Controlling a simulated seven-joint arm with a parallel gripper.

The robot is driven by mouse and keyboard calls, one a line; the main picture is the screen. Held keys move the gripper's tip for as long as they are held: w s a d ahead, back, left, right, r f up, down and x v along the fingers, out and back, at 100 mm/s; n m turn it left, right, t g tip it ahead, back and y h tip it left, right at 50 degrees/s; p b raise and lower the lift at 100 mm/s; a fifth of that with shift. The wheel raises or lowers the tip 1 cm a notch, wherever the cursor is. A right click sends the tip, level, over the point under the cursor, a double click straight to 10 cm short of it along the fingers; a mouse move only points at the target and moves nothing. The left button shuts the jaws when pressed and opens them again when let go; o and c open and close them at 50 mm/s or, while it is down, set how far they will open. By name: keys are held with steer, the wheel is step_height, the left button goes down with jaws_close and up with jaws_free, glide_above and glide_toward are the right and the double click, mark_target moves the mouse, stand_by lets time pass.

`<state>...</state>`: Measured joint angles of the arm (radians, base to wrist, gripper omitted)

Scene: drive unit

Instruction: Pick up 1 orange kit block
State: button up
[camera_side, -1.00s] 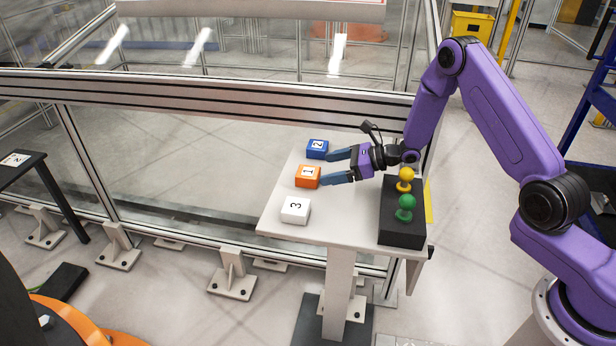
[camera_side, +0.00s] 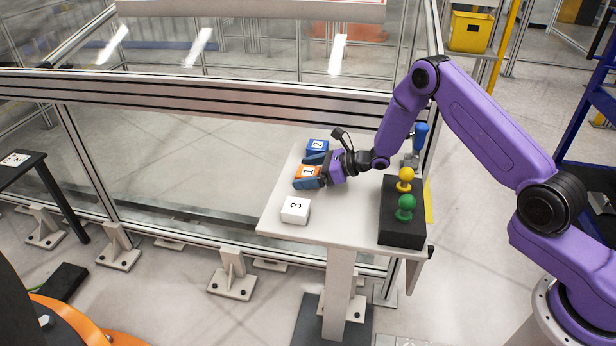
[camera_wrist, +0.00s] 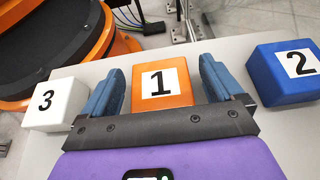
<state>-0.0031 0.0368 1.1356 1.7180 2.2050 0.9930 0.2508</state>
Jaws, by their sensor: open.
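The orange kit block (camera_side: 306,171), with a label reading 1, sits on the small white table (camera_side: 330,229). In the wrist view the orange block (camera_wrist: 176,68) stands between the two blue fingers of my gripper (camera_wrist: 160,82). My gripper (camera_side: 310,171) is open around the block, one finger on each side. A small gap shows on both sides in the wrist view, and the fingers do not appear to press on it. The gripper partly hides the block in the side view.
A blue block (camera_side: 317,147) labelled 2 and a white block (camera_side: 296,210) labelled 3 stand either side, close to the fingers. A black stand (camera_side: 402,226) with yellow (camera_side: 405,175) and green (camera_side: 407,203) knobbed pieces is at the table's right. A metal-framed barrier runs behind.

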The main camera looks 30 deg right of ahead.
steer(key=c, duration=1.2)
steer(key=shift+c, duration=0.5)
steer(key=shift+r, duration=0.1)
